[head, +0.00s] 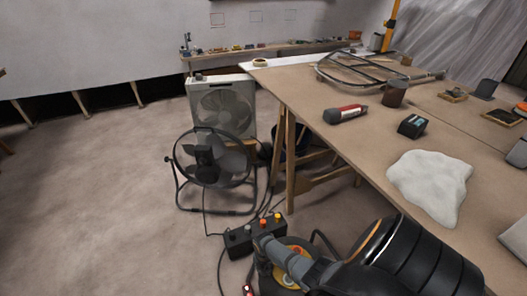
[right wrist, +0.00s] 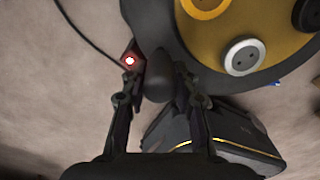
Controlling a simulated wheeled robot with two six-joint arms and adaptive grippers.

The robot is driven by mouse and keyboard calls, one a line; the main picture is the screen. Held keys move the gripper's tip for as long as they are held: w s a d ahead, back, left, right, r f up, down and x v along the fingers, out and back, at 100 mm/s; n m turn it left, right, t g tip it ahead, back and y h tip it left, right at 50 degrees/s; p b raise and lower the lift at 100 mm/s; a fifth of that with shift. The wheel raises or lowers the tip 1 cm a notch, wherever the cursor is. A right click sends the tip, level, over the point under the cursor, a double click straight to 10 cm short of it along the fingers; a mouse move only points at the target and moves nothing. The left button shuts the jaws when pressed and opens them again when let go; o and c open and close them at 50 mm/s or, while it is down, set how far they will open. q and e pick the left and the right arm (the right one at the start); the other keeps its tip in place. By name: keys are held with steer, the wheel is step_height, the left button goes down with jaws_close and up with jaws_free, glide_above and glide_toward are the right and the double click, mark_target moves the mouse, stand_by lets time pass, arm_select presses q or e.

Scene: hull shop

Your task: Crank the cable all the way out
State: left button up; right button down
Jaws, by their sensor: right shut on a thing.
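The cable reel (head: 291,284) is at the bottom of the head view, dark with an orange-yellow face. In the right wrist view its yellow face (right wrist: 205,50) with round sockets fills the upper right. My right gripper (head: 262,262) reaches over the reel's left side in the head view, partly hidden by my own arm. In the right wrist view its fingers (right wrist: 158,86) are shut on a dark rounded crank knob (right wrist: 157,90) beside the reel. How much cable is still wound cannot be seen. My left gripper is not in view.
A black box with coloured knobs (head: 240,244) and loose cables lie beyond the reel. A round floor fan (head: 207,160) and a white box fan (head: 222,106) stand behind. The workbench (head: 300,92) is at right. The floor at left is clear.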

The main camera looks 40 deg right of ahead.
steer(key=shift+s, duration=0.25)
steer(key=c, duration=1)
jaws_free()
steer(key=shift+w, duration=0.1)
steer(key=shift+r, duration=0.1)
step_height(320, 180, up, 12)
steer(key=shift+f, duration=0.1)
